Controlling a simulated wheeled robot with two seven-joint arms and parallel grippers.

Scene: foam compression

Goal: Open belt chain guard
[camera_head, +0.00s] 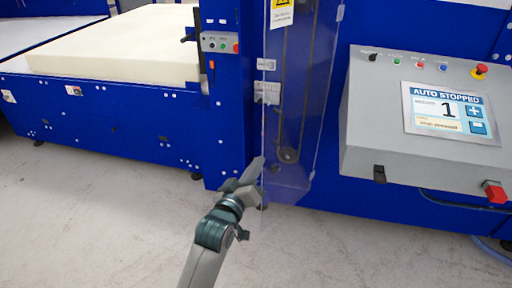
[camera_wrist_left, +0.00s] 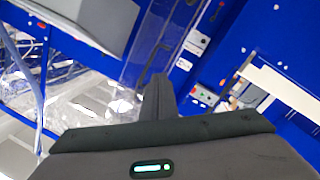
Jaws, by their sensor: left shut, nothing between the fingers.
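The belt chain guard (camera_head: 303,105) is a tall clear panel in the middle of the head view, with a yellow warning label at its top. The chain and a pulley show through it. A latch (camera_head: 267,92) sits at its left edge. My left gripper (camera_head: 259,165) is shut and empty, near the guard's lower left edge; I cannot tell whether it touches. In the left wrist view the shut fingers (camera_wrist_left: 158,92) point toward the clear panel (camera_wrist_left: 150,45). My right gripper is not in view.
A grey control console (camera_head: 430,120) with a screen reading AUTO STOPPED stands to the right, with a red button (camera_head: 494,192) at its lower corner. A cream foam block (camera_head: 120,50) lies on the blue machine bed at left. The floor (camera_head: 110,220) in front is clear.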

